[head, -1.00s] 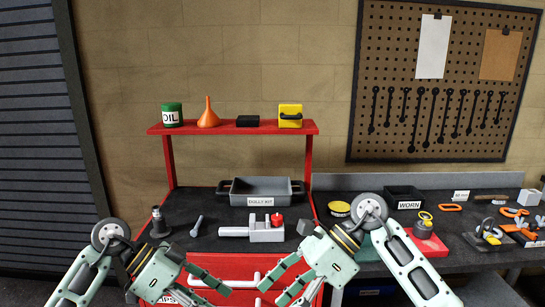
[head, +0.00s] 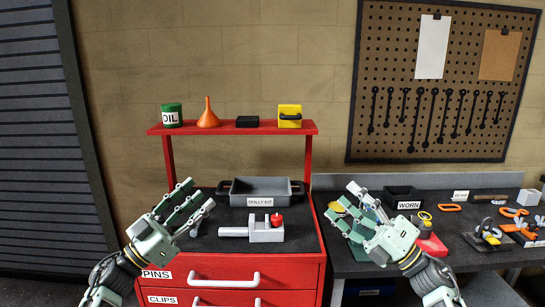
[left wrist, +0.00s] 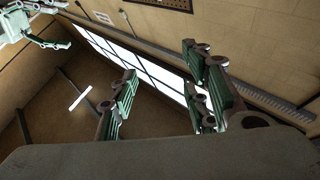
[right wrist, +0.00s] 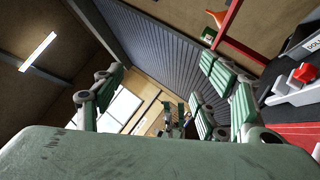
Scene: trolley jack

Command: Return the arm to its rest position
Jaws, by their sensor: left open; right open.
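My left gripper (head: 180,205) is open and raised in front of the left part of the red cabinet's black top. Its fingers (left wrist: 160,95) hold nothing in the left wrist view. My right gripper (head: 358,215) is open and raised in front of the right bench, near the cabinet's right edge. Its fingers (right wrist: 165,95) are apart and empty in the right wrist view. The left gripper hides part of the cabinet top behind it. The right gripper partly covers a yellow-topped tin (head: 339,208).
On the red cabinet (head: 300,268) are a grey tray labelled DOLLY KIT (head: 262,187) and a grey jack-like block with a red knob (head: 262,229). A red shelf (head: 240,129) holds a can, a funnel and boxes. The right bench holds a WORN bin (head: 404,196) and several tools.

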